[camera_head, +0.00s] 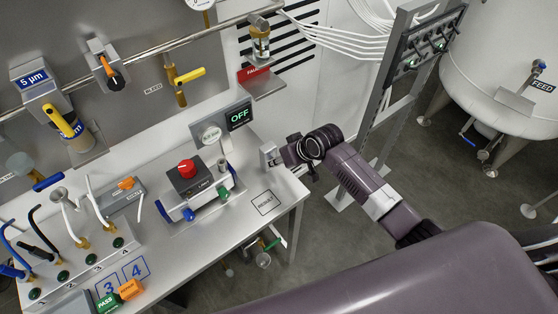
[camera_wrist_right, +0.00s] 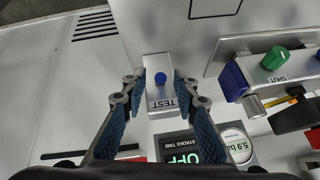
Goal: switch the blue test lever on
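The test lever shows as a round blue knob (camera_wrist_right: 160,78) seen end-on, on a pale box marked TEST (camera_wrist_right: 163,100). In the head view the box (camera_head: 269,155) stands at the right end of the bench, and the lever is hidden or too small to tell. My right gripper (camera_wrist_right: 160,86) is open, with its blue-padded fingers spread on either side of the knob in the wrist picture; contact cannot be told. In the head view the right gripper (camera_head: 283,156) is right beside the box. A display (camera_head: 239,116) reads OFF. My left gripper is not in view.
A device with a red knob (camera_head: 187,168) and blue and green handles stands left of the box. A round gauge (camera_head: 210,133) is by the display. The bench (camera_head: 251,217) is clear around the RESULT square. A grey rack post (camera_head: 377,110) stands behind my right arm.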

